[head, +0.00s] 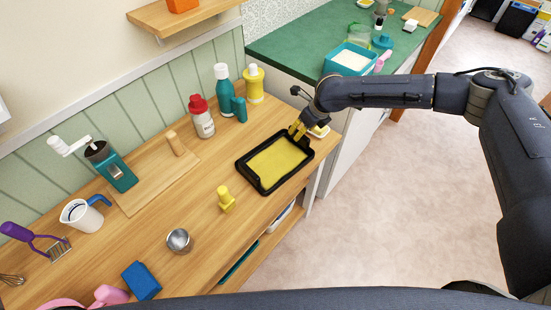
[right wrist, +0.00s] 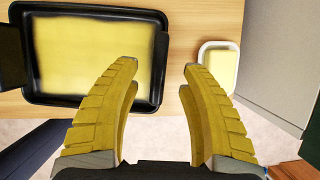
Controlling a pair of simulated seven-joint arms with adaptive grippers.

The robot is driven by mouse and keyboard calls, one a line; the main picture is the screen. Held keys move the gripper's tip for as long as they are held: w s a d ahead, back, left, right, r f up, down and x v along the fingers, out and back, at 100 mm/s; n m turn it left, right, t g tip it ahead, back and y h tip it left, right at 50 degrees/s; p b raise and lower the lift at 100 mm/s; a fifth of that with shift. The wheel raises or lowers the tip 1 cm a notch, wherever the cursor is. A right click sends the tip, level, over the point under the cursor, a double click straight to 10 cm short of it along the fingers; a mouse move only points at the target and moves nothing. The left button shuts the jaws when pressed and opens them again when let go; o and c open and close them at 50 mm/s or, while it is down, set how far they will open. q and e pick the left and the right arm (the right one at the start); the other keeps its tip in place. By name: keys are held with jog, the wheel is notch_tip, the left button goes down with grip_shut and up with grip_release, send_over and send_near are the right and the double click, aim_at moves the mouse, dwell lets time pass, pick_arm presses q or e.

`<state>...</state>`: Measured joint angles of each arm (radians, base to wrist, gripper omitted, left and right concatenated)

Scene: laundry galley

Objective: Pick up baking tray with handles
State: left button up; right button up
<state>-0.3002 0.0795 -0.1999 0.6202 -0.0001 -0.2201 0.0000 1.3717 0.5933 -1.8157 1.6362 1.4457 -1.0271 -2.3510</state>
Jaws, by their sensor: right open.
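The baking tray (head: 248,178) is black with handles and a yellow inside, and lies flat on the wooden counter. In the right wrist view the baking tray (right wrist: 90,102) fills the upper left. My right gripper (head: 297,130) is at the tray's far right end in the head view. My left gripper is not in view.
A small white dish with yellow content (right wrist: 221,70) sits right of the tray. Red-capped (head: 201,117), teal (head: 222,85) and yellow (head: 254,84) bottles stand behind it. A yellow stamp-like object (head: 226,200) and a metal cup (head: 179,241) stand to its left.

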jog(key=shift+x, duration=3.15)
jog(key=shift+s+f, duration=0.1)
jog(key=shift+f, duration=0.2)
grip_shut()
